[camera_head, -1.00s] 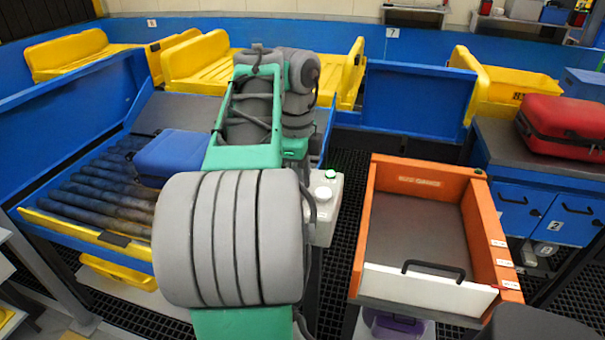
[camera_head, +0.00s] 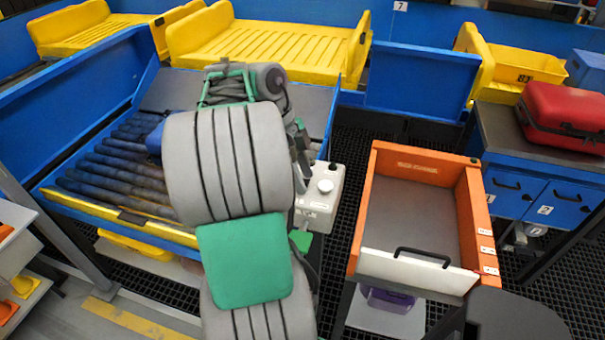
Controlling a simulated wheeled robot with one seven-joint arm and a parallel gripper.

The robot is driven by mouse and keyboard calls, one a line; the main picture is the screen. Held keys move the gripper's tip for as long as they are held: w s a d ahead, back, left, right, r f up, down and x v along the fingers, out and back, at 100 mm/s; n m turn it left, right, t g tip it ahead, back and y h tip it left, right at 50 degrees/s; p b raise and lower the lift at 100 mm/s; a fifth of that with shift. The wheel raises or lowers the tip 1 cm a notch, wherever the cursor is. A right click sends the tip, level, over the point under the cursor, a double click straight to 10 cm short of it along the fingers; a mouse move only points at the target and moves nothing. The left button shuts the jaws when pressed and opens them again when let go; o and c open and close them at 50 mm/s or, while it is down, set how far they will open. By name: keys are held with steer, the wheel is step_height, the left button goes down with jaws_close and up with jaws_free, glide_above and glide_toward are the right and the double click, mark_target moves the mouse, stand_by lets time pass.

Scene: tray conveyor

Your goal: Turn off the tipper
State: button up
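A pale control box (camera_head: 316,209) stands between the roller conveyor and the orange tray. A round white knob or button (camera_head: 325,186) and a smaller dark green button (camera_head: 332,166) are on its top. My gripper (camera_head: 303,158) is beside the box's upper left edge, partly hidden by my arm. Its fingers look grey and point down; I cannot tell whether they are open or shut, or whether they touch the box. Which part is the tipper is not marked; a grey sloped plate (camera_head: 178,90) lies behind the rollers.
The roller conveyor (camera_head: 115,172) is at left, with a blue case (camera_head: 154,140) mostly hidden behind my arm. The orange tray (camera_head: 364,215) with a black handle is right of the box. A red case (camera_head: 562,112) lies on a cabinet. Yellow trays (camera_head: 270,50) line the back.

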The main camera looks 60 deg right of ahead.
steer(key=shift+o, duration=0.8)
steer(key=p+v, duration=0.4)
steer(key=v, duration=0.3)
steer(key=shift+r, duration=0.4)
steer(key=shift+w, duration=0.1)
